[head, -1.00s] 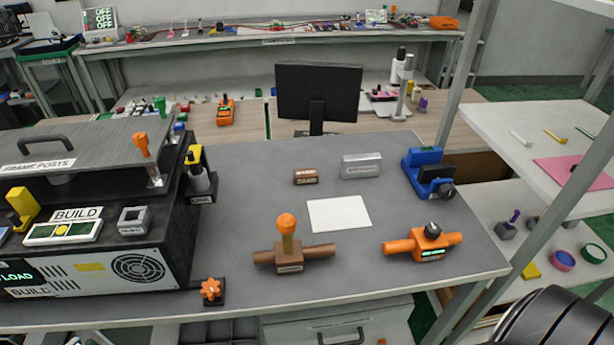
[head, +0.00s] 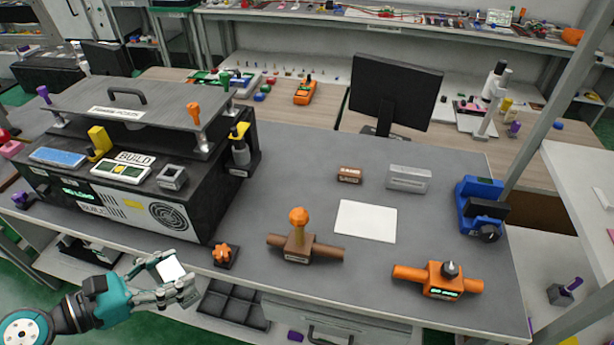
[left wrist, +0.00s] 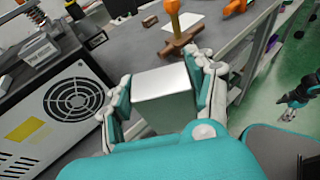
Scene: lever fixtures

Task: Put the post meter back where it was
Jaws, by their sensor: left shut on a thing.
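My left gripper (head: 176,279) is in front of the bench's front edge, left of the orange star knob. It is shut on a pale grey box-shaped block (head: 171,269). The left wrist view shows this block (left wrist: 163,97) squarely between the two fingers of the left gripper (left wrist: 160,78). No label or display shows on its visible faces, so I cannot tell from them whether it is the post meter. A dark gripper (left wrist: 300,94), apparently my right one, shows small at the right of the left wrist view; its jaw state is unclear.
A black machine (head: 205,215) stands on the bench's left, with a BUILD display unit (head: 121,170) and grey square socket (head: 173,177) on its ledge. An orange star knob (head: 225,254), brown valve (head: 299,246), orange valve (head: 440,282), white sheet (head: 366,222) and blue vise (head: 480,206) occupy the bench.

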